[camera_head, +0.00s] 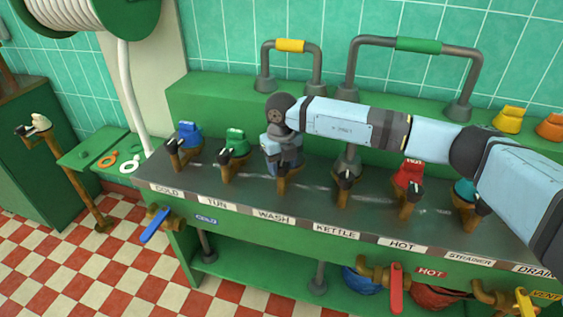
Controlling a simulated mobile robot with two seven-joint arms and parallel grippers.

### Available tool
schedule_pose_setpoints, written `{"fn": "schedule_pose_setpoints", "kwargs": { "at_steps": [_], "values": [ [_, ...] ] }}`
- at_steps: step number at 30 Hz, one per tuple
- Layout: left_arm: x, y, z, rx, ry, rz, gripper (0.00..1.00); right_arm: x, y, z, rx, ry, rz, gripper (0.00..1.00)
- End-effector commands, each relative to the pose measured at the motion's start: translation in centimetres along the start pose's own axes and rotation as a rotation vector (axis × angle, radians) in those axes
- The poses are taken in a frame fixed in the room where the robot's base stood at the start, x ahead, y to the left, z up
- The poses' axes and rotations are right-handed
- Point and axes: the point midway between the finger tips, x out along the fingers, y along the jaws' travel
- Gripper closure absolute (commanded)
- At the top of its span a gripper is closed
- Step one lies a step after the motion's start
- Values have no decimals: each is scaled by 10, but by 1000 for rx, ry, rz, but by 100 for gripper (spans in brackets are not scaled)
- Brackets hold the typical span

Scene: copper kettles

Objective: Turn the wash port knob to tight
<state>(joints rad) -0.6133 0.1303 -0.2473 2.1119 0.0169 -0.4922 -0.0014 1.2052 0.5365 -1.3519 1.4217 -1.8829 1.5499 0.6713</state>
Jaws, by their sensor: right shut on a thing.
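The wash port (283,187) is a brass fitting on the dark bench top, behind the white WASH label (273,217). My right arm reaches in from the right, across the bench. Its gripper (283,166) points down over the wash port and is shut on the wash port knob. The gripper covers nearly all of the knob, so its colour and how far it is turned cannot be told. My left gripper is not in view.
The tun port with a green knob (236,139) stands just left and the kettle port (344,182) just right. A blue knob (188,132) and a red knob (410,172) stand further out. Two pipe arches (289,46) (417,45) rise behind.

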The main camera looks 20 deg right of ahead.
Motion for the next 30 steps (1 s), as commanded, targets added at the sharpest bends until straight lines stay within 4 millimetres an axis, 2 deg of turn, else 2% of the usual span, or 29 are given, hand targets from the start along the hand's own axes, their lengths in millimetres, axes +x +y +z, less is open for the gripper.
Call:
{"fn": "schedule_pose_setpoints", "kwargs": {
  "at_steps": [9,22,23,26,30],
  "values": [
    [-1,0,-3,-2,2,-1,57,-2,-1,1,87,-2,-1,80],
    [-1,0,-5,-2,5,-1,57,-1,-1,1,97,-3,0,80],
    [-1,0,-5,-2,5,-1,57,-1,-1,1,97,-3,0,54],
    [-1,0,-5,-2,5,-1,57,-1,0,1,96,-3,0,31],
    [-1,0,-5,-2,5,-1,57,-1,0,0,95,-2,0,31]
  ]
}}
